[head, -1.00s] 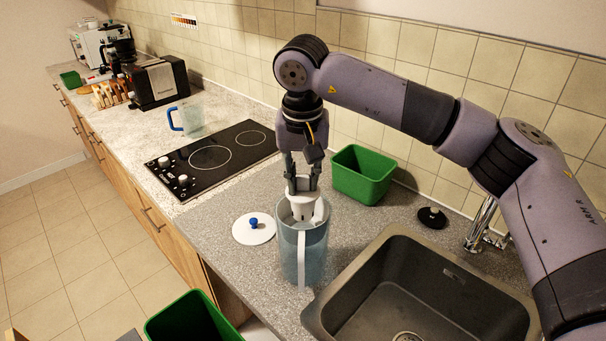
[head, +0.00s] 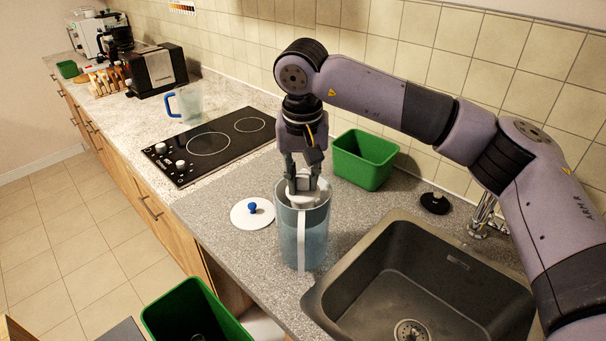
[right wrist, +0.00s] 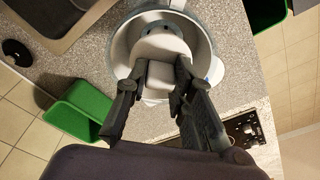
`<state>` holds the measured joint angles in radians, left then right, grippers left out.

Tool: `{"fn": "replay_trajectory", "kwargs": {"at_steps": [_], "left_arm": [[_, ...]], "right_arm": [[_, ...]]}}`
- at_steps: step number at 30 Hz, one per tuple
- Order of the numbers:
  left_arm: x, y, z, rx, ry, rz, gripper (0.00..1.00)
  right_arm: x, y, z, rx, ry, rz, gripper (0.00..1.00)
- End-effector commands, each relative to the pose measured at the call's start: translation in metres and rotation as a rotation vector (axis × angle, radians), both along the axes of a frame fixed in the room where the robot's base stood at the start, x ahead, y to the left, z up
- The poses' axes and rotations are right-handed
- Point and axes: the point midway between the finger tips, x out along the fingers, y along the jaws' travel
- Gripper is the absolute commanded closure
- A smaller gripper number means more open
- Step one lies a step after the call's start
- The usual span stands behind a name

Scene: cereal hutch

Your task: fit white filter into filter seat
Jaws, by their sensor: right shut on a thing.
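The white filter (head: 303,196) is in the mouth of a translucent blue-grey pitcher (head: 290,240) with a white handle. My right gripper (head: 303,184) points down over the pitcher and is shut on the filter's top. In the right wrist view the two fingers (right wrist: 154,82) grip the white filter (right wrist: 160,46) inside the round pitcher rim (right wrist: 112,50). The filter seat is hidden inside the pitcher; I cannot tell whether the filter touches it. My left gripper is not in view.
A white lid with a blue knob (head: 252,212) lies left of the pitcher. A green bin (head: 364,160) stands behind it to the right. The sink (head: 420,280) is at the right, with a dark stopper (head: 435,203) on the counter. A cooktop (head: 212,146) is farther left.

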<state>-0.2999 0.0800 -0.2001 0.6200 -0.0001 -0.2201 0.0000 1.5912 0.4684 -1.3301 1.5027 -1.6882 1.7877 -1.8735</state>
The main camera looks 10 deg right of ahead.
Motion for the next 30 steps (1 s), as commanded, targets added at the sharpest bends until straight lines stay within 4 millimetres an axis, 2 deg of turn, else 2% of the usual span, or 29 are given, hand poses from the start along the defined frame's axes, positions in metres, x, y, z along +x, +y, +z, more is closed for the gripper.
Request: {"fn": "replay_trajectory", "kwargs": {"at_steps": [21,30], "left_arm": [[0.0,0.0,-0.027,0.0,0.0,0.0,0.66],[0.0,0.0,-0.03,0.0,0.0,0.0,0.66]], "right_arm": [[0.0,0.0,-0.037,-0.001,0.0,0.0,1.0],[0.0,0.0,-0.042,0.0,0.0,0.0,1.0]]}}
